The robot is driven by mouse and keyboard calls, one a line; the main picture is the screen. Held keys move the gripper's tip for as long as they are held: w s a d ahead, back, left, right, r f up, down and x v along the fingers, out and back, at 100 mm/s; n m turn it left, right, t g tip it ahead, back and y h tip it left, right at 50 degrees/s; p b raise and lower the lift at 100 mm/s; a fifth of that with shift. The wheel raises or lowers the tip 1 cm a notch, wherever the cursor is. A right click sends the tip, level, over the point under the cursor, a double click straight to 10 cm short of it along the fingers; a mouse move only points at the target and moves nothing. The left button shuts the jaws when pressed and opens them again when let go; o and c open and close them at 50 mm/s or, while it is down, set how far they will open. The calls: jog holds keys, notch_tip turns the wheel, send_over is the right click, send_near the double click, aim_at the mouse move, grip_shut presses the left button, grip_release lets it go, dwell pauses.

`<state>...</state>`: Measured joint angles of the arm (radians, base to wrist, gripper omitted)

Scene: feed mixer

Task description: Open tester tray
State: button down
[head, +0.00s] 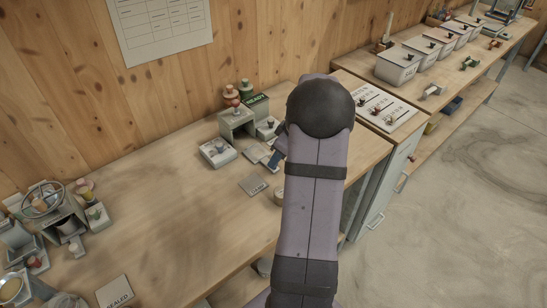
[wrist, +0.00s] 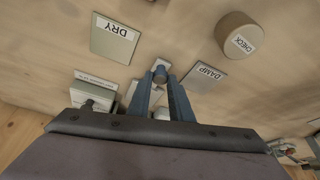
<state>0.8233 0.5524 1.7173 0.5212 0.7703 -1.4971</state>
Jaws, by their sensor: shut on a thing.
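Pale parts (wrist: 162,113) show between and beside the fingers. How far the tray is out is hidden by the fingers and arm.
A DRY plate (wrist: 113,38), a DAMP plate (wrist: 203,77) and a round CHECK block (wrist: 238,36) lie close by. A small box with a dial (head: 217,152) stands left of my gripper.

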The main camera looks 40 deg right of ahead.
jog(key=c, duration=1.6)
grip_release()
jog(key=shift+r, duration=0.1)
jog(key=shift+b+v, duration=0.9)
jog(key=shift+v, duration=2.7)
jog(key=s+a+f+m+g, duration=0.1)
jog(key=s+a, duration=0.1)
jog(key=a, duration=0.6)
jog(key=s+a+f+g+p, duration=0.1)
jog(key=s+a, duration=0.2)
jog(key=a, duration=0.6)
jog(key=s+a+f+m+g, duration=0.1)
jog(key=s+a, duration=0.1)
jog(key=a, duration=0.6)
jog(key=shift+s+a+f+m+p, duration=0.2)
jog(key=shift+f+m+p, duration=0.1)
jog(key=shift+f, duration=0.05)
jog(key=shift+m+g+h, duration=0.5)
jog(key=shift+g+h, duration=0.1)
jog(key=shift+h, duration=0.1)
jog(key=s+a, duration=0.1)
jog(key=s, duration=0.1)
jog(key=s+a+f, duration=0.1)
jog(key=s+a, duration=0.1)
jog(key=s+a+f, duration=0.1)
jog(key=s, duration=0.2)
jog(key=shift+a, duration=0.4)
